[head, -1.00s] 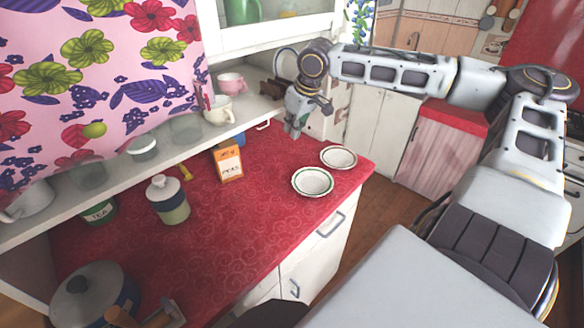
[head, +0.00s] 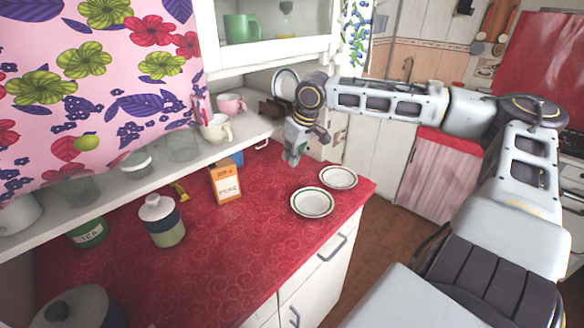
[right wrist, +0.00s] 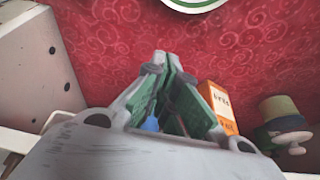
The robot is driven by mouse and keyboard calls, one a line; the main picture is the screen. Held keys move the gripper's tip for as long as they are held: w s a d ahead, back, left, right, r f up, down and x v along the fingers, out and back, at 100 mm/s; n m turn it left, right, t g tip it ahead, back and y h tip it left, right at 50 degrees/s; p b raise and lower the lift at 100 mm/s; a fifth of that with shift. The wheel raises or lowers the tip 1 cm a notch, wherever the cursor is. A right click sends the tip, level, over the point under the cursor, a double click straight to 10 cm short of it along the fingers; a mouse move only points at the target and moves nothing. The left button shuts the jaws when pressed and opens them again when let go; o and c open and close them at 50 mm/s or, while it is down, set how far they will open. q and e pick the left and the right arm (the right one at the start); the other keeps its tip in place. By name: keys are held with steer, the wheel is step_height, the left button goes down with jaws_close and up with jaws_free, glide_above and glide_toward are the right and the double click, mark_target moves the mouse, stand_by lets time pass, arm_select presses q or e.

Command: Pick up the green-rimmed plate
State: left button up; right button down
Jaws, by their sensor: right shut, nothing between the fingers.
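The green-rimmed plate (head: 311,202) lies on the red counter near its front right edge. A green-rimmed plate edge (right wrist: 196,3) also shows at the top of the right wrist view, mostly cut off. A second plate (head: 338,177) with a darker rim lies just behind it and to the right. My right gripper (head: 291,160) points down above the back of the counter, behind the green-rimmed plate and apart from it. In the right wrist view its green-padded fingers (right wrist: 163,62) are together and empty. My left gripper is not in view.
An orange box (head: 226,184), a lidded canister (head: 161,220) and a green tea tin (head: 88,233) stand along the counter's back. A shelf (head: 110,182) with cups runs above them.

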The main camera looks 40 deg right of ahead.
steer(key=shift+b+x, duration=0.4)
steer(key=shift+x, duration=2.35)
steer(key=shift+w+f, duration=0.15)
steer(key=shift+f, duration=0.35)
steer(key=shift+w+f, duration=0.2)
steer(key=shift+f, duration=0.35)
steer(key=shift+w+f, duration=0.2)
steer(key=shift+f, duration=0.4)
steer(key=shift+w+f+b, duration=0.1)
steer(key=shift+f+b, duration=0.2)
steer(key=shift+f, duration=0.1)
steer(key=shift+s+r, duration=0.1)
steer(key=shift+s, duration=0.55)
steer(key=shift+s+p, duration=0.3)
steer(key=shift+p, duration=0.05)
steer(key=shift+s+d+r+p, duration=0.1)
steer(key=shift+s+d+p, duration=0.15)
steer(key=shift+p, duration=0.25)
steer(key=shift+s+a+p, duration=0.1)
steer(key=shift+s+p, duration=0.6)
steer(key=shift+p, duration=0.2)
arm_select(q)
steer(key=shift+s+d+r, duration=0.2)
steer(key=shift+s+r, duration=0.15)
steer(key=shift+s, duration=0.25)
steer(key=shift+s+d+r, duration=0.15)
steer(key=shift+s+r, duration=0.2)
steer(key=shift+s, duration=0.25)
